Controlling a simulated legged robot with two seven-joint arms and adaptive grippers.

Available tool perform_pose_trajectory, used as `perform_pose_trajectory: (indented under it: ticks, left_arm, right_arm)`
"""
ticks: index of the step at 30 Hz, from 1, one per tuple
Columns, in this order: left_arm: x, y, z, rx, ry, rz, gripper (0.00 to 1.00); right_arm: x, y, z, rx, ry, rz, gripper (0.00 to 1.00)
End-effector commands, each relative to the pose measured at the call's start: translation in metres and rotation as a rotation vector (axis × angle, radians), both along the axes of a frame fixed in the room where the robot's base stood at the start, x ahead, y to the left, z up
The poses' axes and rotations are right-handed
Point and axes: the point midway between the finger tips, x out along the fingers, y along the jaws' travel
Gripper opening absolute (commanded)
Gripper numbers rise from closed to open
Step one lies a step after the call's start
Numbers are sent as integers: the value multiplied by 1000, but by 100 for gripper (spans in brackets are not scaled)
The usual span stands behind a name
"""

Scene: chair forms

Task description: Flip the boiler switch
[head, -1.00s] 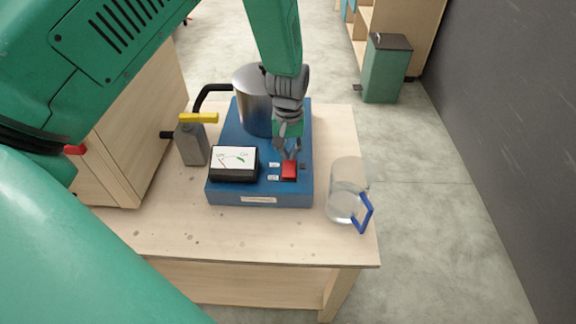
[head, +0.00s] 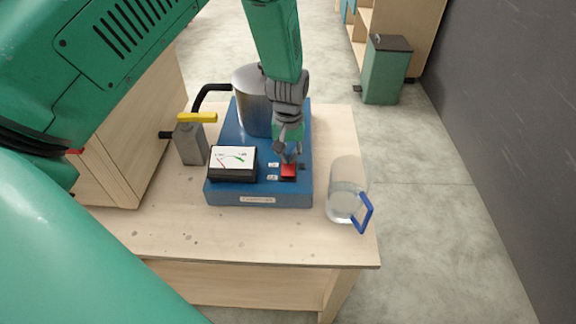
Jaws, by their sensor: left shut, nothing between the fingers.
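The boiler is a blue base (head: 225,197) with a steel tank (head: 252,98) at its back, standing on a wooden table. A red switch (head: 289,171) sits at the front right of the base, beside two small white labels. A black-framed gauge (head: 233,160) is to its left. My left gripper (head: 288,158) points down, shut and empty, with its fingertips at the back edge of the red switch. They look to be touching it or just above it; I cannot tell which. My right gripper is not in view.
A clear jug (head: 347,195) with a blue handle stands right of the base, near the table's right edge. A grey canister with a yellow valve handle (head: 197,118) stands on the left. The table front (head: 255,245) is clear. A green bin (head: 386,72) is on the floor behind.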

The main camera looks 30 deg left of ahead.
Motion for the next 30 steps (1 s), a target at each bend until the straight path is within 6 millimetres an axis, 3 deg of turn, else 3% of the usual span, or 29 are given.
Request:
perform_pose_trajectory:
  ticks: [11,30]
  left_arm:
    - [0,0,-1,-1,1,0,0]
    - [0,0,50,0,0,0,0]
  right_arm:
    - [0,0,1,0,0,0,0]
    - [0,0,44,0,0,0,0]
